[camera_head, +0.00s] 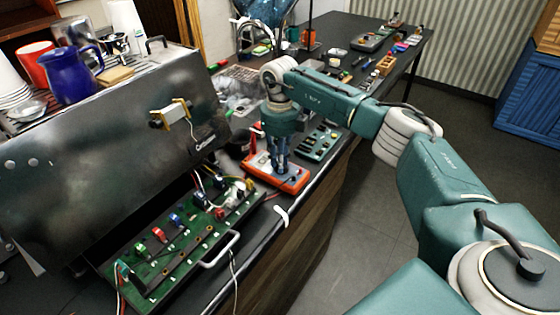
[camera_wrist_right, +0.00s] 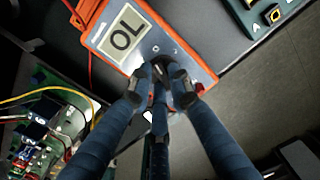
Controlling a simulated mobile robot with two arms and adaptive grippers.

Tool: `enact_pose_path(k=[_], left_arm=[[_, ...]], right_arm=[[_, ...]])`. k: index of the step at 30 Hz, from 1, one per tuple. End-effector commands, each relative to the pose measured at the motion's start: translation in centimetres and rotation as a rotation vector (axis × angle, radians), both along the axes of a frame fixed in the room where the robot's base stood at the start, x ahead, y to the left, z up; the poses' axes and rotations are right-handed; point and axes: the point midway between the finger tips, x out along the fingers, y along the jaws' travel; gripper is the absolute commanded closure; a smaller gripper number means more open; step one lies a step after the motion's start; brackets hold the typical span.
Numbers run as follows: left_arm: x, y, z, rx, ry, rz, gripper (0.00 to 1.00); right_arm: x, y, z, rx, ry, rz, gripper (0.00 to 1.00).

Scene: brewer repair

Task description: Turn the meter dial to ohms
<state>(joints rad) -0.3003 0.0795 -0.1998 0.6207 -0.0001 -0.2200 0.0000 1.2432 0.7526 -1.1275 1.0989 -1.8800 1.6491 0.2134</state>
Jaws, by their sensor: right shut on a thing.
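The orange meter (camera_head: 262,172) lies on the bench beside the brewer. In the right wrist view the meter (camera_wrist_right: 197,60) fills the top middle, and its display (camera_wrist_right: 124,32) reads "OL". My right gripper (camera_head: 281,172) points down onto the meter's face. In the right wrist view its fingers (camera_wrist_right: 165,88) are closed together at the dark dial (camera_wrist_right: 160,72), which they mostly cover. The dial's setting cannot be read. My left gripper does not show in either view.
The steel brewer (camera_head: 100,140) stands at the left, with a green circuit board (camera_head: 180,245) and wires in front. A teal device (camera_head: 318,143) lies just behind the meter. A blue jug (camera_head: 70,75) stands on the brewer. Small parts and tools lie along the far bench.

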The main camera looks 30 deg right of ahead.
Motion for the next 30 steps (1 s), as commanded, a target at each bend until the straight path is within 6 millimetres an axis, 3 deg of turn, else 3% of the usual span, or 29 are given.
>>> enact_pose_path(k=[12,28,29,30], left_arm=[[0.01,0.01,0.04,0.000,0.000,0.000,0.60],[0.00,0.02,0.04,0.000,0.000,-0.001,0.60],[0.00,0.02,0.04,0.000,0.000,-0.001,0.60],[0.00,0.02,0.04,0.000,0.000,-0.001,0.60]], right_arm=[[0.16,0.00,0.11,0.001,-0.002,-0.179,1.00],[0.17,-0.01,0.12,0.001,-0.002,-0.200,1.00],[0.17,-0.01,0.12,0.001,-0.002,-0.200,0.78],[0.17,-0.01,0.11,0.001,-0.002,-0.200,0.70]])
